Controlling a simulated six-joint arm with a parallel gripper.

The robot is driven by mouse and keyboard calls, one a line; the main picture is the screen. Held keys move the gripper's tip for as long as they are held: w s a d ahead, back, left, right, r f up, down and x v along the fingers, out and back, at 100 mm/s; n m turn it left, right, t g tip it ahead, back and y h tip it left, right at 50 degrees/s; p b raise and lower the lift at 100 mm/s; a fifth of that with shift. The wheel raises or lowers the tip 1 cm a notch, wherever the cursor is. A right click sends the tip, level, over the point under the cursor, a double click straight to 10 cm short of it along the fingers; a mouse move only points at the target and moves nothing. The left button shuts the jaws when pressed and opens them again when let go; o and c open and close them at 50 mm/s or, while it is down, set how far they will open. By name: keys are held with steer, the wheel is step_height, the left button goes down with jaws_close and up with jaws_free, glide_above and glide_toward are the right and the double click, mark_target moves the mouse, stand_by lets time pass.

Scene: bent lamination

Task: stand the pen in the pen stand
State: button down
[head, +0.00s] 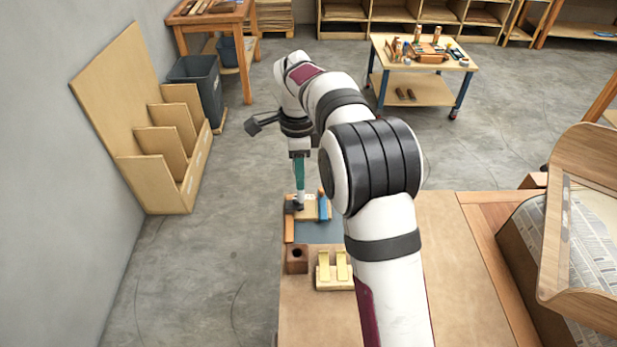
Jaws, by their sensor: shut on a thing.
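The pen stand appears to be the small brown block (296,259) with a dark round hole in its top, near the left edge of the bench. My gripper (298,205) points down over the far left end of the bench, beyond the pen stand. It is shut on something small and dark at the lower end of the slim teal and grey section. I take this to be the pen, but its outline and tilt are too small to make out. The held thing is apart from the pen stand.
A blue-grey mat (318,232) with wooden pieces around it lies between gripper and pen stand. A blue piece (323,207) stands right of the gripper. A pale yellow holder (335,270) is right of the pen stand. My arm hides part of the bench (450,270).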

steer(key=s+a+f+n, duration=0.1)
steer(key=s+f+n, duration=0.1)
steer(key=s, duration=0.8)
steer(key=shift+f, duration=0.8)
steer(key=shift+f, duration=0.15)
steer(key=shift+f, duration=2.75)
steer(key=shift+f, duration=0.6)
steer(key=shift+c, duration=2.3)
jaws_free()
